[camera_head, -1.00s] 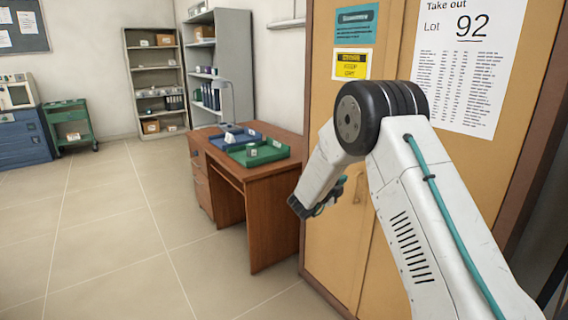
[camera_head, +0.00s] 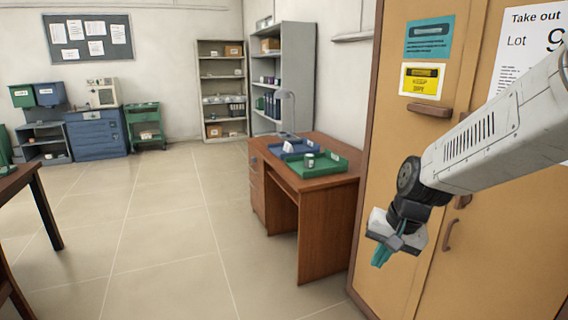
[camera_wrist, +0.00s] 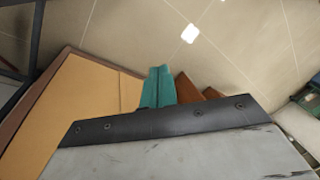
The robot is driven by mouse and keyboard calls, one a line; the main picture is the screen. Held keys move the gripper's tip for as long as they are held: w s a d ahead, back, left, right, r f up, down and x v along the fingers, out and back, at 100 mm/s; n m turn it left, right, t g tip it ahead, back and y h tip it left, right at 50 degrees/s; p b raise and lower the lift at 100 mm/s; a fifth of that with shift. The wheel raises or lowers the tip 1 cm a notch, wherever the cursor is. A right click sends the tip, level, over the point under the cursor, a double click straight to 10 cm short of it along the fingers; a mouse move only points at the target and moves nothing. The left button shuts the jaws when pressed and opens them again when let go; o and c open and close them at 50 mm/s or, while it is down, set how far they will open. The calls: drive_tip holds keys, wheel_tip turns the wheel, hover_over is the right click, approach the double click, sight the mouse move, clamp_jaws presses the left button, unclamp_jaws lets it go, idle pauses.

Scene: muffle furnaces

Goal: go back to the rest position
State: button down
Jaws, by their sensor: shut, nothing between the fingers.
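My gripper (camera_head: 383,254) hangs at the lower right of the head view, in front of the tan cabinet. Its teal fingers point down and lie together with nothing between them. In the wrist view the teal fingers (camera_wrist: 158,86) also lie side by side and empty, above the floor. My white arm comes in from the right edge of the head view and slopes down to the gripper.
The tan cabinet (camera_head: 480,262) stands close behind my arm. A wooden desk (camera_head: 326,205) holds a green tray (camera_head: 328,170) and a blue tray (camera_head: 290,151). A dark table (camera_head: 38,190) stands at the left edge. The tiled floor (camera_head: 150,240) between them is clear.

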drive_tip(key=s+d+r+n, duration=0.1)
drive_tip(key=s+d+r, duration=0.1)
drive_tip(key=s, duration=0.6)
drive_tip(key=s+d+r+n+h, duration=0.1)
drive_tip(key=s+r, duration=0.3)
drive_tip(key=s, duration=0.4)
drive_tip(key=s+d+r+n+h, duration=0.1)
drive_tip(key=s+d+r, duration=0.1)
drive_tip(key=s, duration=0.6)
drive_tip(key=shift+s+d+r+n+g, duration=0.35)
drive_tip(key=shift+s+r+n+g, duration=0.05)
drive_tip(key=shift+r, duration=0.2)
